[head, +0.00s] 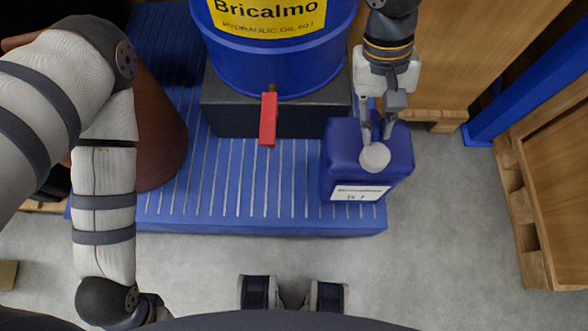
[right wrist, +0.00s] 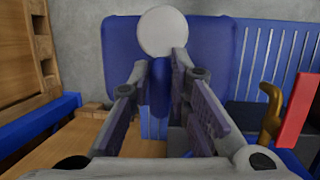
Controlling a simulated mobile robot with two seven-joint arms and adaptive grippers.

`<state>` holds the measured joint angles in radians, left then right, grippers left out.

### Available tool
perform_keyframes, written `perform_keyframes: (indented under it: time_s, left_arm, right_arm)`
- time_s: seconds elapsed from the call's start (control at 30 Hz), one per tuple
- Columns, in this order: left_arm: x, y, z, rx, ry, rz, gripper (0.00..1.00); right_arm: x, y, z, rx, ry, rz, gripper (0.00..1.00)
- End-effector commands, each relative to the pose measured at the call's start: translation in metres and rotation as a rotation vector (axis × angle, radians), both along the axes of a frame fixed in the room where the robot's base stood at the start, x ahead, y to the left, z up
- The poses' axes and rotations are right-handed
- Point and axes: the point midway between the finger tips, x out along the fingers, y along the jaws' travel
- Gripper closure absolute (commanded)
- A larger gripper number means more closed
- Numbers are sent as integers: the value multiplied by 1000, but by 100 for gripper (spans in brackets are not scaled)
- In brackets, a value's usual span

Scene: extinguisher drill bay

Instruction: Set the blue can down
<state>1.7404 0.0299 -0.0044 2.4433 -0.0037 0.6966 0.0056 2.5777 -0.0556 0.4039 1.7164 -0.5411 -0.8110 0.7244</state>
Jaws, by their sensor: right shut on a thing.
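The blue can (head: 395,160) is a boxy canister with a round white cap and a white label on its front. It shows at the right end of the blue slatted platform (head: 250,215). My right gripper (head: 377,130) comes down from above and is shut on the can's handle, just behind the cap. In the right wrist view the fingers close around the blue handle (right wrist: 160,85), with the can's body beyond. The can's underside is hidden, so I cannot tell whether it touches the platform or hangs just above it. My left arm folds along the left side; its gripper is not visible.
A large blue oil drum (head: 280,60) with a yellow label rests on a dark block (head: 235,118) left of the can. Its tap has a red lever (head: 268,120). A brown rounded container (head: 160,140) stands at left. Wooden crates (head: 548,190) stand at right. Grey floor is open in front.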

Motion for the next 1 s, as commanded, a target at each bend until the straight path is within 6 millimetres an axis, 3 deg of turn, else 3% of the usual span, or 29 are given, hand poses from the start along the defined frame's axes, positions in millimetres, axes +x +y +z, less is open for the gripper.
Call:
perform_keyframes:
  time_s: [0.27, 0.5, 1.0]
  left_arm:
    - [-4, 0, -6, 0, 13, -1, 0]
    - [-9, 0, -14, 0, 28, -1, 0]
    - [-14, 0, -21, -1, 42, -1, 0]
  right_arm:
    - [9, 6, 3, 2, -7, 2, 100]
    - [8, 6, -43, 2, -4, 1, 100]
    - [9, 6, -95, 2, -9, 1, 100]
